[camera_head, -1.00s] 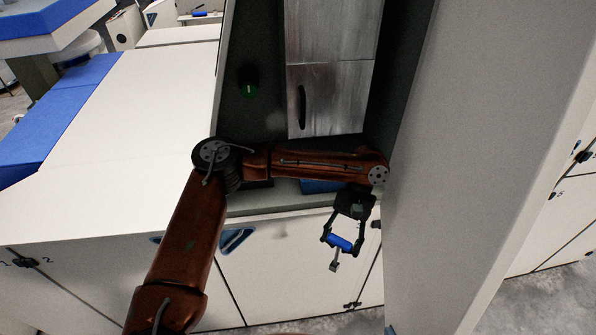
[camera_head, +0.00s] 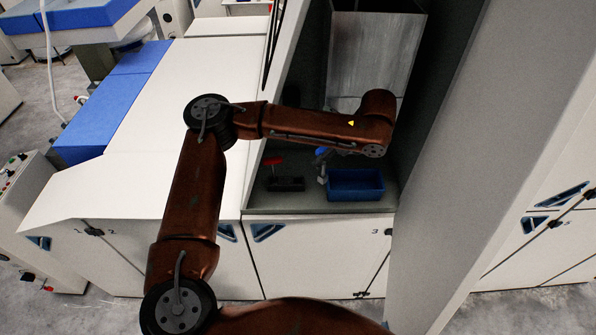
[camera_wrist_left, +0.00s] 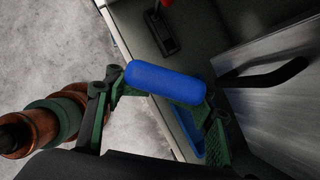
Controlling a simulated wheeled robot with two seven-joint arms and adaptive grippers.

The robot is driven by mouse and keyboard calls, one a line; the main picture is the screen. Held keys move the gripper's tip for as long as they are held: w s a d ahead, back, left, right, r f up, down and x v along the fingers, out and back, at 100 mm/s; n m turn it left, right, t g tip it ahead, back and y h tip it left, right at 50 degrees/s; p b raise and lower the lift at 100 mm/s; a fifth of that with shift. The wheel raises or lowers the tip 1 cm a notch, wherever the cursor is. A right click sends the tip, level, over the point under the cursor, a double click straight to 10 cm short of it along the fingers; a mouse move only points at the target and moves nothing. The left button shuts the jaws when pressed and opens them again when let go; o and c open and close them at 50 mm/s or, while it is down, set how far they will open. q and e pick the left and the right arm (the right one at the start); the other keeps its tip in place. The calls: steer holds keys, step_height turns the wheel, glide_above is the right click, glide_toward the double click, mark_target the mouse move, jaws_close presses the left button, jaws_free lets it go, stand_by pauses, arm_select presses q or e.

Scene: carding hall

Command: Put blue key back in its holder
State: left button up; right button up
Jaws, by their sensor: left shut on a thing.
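The blue key has a rounded blue handle and a grey metal stem. In the head view its handle (camera_head: 322,152) and stem show below my left forearm, between the dark holder (camera_head: 286,183) and the blue bin (camera_head: 355,184). In the left wrist view my left gripper (camera_wrist_left: 165,86) is shut on the blue handle (camera_wrist_left: 170,80). The forearm hides that gripper in the head view. A red-handled key (camera_head: 272,162) stands at the dark holder's left part. The holder (camera_wrist_left: 160,30) also shows in the wrist view, beyond the blue handle. My right gripper is not in view.
The holder and bin stand on the cabinet's grey shelf (camera_head: 310,206). A metal box (camera_head: 372,50) is above and behind the bin. A tall grey panel (camera_head: 470,160) borders the opening on the right. A white worktop (camera_head: 170,110) lies to the left.

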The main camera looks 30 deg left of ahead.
arm_select(q)
steer(key=w+a+f+p, duration=0.4)
steer(key=a+f, duration=0.8)
steer(key=shift+w+f, duration=0.25)
steer(key=shift+w, duration=0.1)
steer(key=shift+f, duration=0.2)
steer(key=o, duration=1.8)
